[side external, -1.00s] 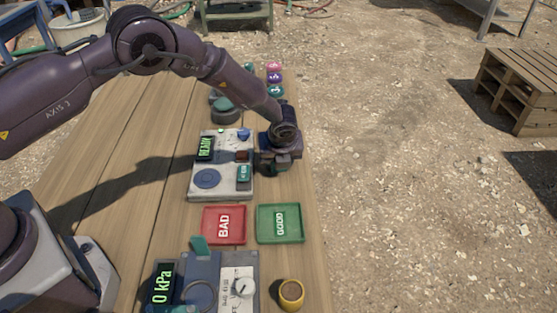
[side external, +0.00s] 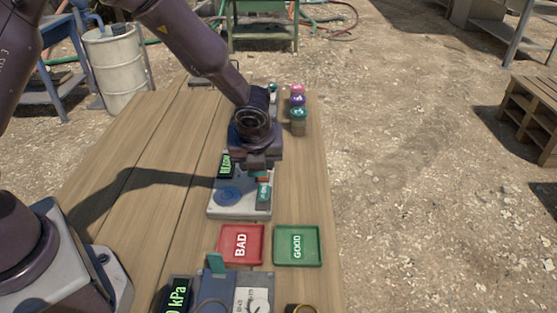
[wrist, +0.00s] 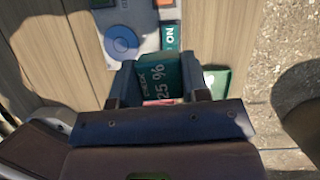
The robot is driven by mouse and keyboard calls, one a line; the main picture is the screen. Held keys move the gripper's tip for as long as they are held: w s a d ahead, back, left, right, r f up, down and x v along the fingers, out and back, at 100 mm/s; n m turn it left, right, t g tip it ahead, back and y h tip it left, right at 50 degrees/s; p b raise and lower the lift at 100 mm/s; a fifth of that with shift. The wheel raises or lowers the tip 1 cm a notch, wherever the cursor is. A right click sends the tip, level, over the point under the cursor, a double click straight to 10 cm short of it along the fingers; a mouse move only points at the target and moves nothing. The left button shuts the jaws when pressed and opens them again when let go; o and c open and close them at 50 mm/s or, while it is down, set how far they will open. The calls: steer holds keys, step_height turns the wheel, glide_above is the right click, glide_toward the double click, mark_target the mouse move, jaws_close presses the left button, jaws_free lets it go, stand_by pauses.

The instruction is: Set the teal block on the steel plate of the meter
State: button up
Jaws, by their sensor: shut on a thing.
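My gripper (wrist: 158,90) is shut on the teal block (wrist: 165,74), which has white lettering reading CHECK 25 %. In the side external view my gripper (side external: 262,163) is above the right part of the pale meter (side external: 238,211); the block cannot be made out there. The meter has a green-lit display (side external: 225,166), a round blue disc (side external: 228,195) and a teal ON label (side external: 264,192). In the wrist view the disc (wrist: 122,42) lies up and left of the block, apart from it. I cannot tell which part is the steel plate.
A red BAD tray (side external: 241,257) and a green GOOD tray (side external: 298,259) lie in front of the meter. A kPa gauge unit (side external: 212,290) stands nearer. The left tabletop (side external: 130,160) is clear.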

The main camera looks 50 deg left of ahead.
steer(key=shift+s+a+r, duration=0.15)
steer(key=shift+s+r, duration=0.05)
steer(key=shift+s, duration=0.3)
steer(key=shift+s+a+r, duration=0.15)
steer(key=shift+s+r, duration=0.05)
steer(key=shift+s, duration=0.3)
steer(key=s+a+f+n+g, duration=0.2)
steer(key=a+n, duration=0.2)
steer(key=a, duration=0.1)
glide_above(225, 192)
steer(key=d, duration=0.1)
steer(key=shift+y, duration=0.3)
steer(key=shift+s+d+f, duration=0.1)
steer(key=shift+s+f, duration=0.05)
steer(key=shift+f, duration=2.45)
steer(key=shift+f, duration=1.05)
steer(key=o, duration=1.4)
step_height(225, 192, up, 8)
steer(key=shift+f, duration=0.25)
